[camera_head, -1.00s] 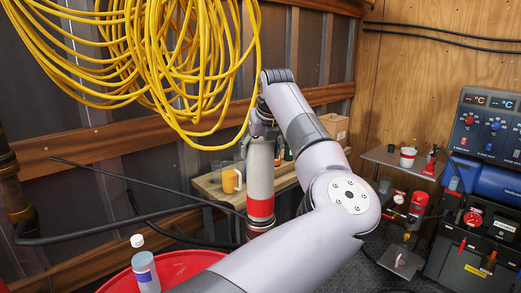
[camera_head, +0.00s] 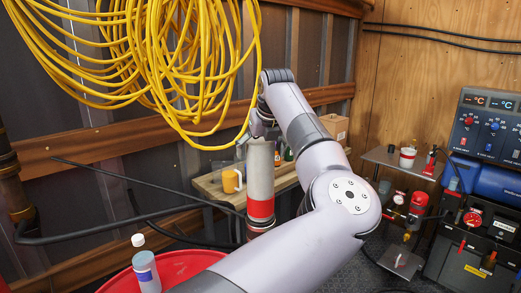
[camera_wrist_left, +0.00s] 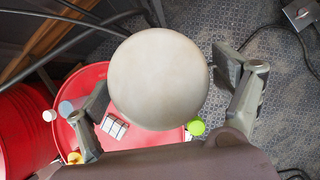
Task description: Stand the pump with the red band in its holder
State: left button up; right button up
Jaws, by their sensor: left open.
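The pump with the red band (camera_head: 260,178) is a pale grey upright cylinder left of my arm in the head view. Its red band is near the bottom, with a darker part below it. I cannot make out its holder or tell whether the pump sits in it. My left gripper (camera_head: 262,128) is at the pump's top end, pointing down. In the left wrist view the pump's round pale top (camera_wrist_left: 158,78) fills the space between the spread fingers of my left gripper (camera_wrist_left: 160,88). A gap shows on the right side. My right gripper is not in view.
A red drum (camera_head: 178,266) with a bottle (camera_head: 146,270) on it stands at the lower left. Black hoses (camera_head: 130,176) run close to the pump's base. A wooden bench (camera_head: 214,190) with an orange mug (camera_head: 231,181) is behind. Yellow hose coils (camera_head: 190,70) hang above.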

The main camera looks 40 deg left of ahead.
pick_arm(q)
jog(key=v, duration=1.2)
jog(key=shift+w, duration=0.15)
